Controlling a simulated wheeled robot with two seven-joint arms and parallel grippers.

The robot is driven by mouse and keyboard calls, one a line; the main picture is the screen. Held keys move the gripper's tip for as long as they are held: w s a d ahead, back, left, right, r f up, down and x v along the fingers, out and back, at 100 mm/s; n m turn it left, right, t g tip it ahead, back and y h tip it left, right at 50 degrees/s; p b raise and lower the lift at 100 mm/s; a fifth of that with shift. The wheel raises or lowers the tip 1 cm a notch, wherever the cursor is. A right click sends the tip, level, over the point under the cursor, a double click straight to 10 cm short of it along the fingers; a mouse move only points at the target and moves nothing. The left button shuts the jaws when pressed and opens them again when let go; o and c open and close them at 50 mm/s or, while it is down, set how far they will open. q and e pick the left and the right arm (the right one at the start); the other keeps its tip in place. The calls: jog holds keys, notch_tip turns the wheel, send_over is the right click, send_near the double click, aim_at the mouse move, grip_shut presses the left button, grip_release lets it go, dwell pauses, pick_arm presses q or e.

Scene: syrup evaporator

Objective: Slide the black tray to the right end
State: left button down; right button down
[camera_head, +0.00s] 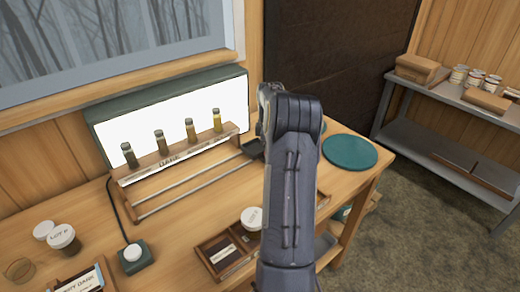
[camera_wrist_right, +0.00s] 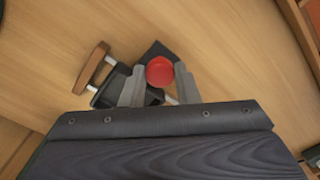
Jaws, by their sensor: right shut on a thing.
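The black tray (camera_head: 253,148) shows in the head view as a small dark piece near the right part of the two metal rails (camera_head: 190,182), partly hidden by my right arm. In the right wrist view the dark tray (camera_wrist_right: 113,88) lies over the rods beside a wooden end block (camera_wrist_right: 92,66). A round red knob (camera_wrist_right: 160,71) sits between the fingertips of my right gripper (camera_wrist_right: 160,75), which is shut on it. My right gripper's fingers are hidden behind the arm in the head view. My left gripper is in neither view.
A wooden rack with several syrup vials (camera_head: 190,130) stands before a lit panel (camera_head: 175,110) behind the rails. A green round mat (camera_head: 350,152) lies to the right. A compartment box (camera_head: 215,246) and a white-lidded jar (camera_head: 252,218) are in front. A green switch box (camera_head: 133,258) stands left.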

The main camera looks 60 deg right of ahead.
jog(key=shift+d+r, duration=0.15)
jog(key=shift+d, duration=0.1)
jog(key=c, duration=1.1)
grip_release()
jog(key=shift+d, duration=0.15)
notch_tip(320, 180, up, 8)
jog(key=shift+f, duration=0.15)
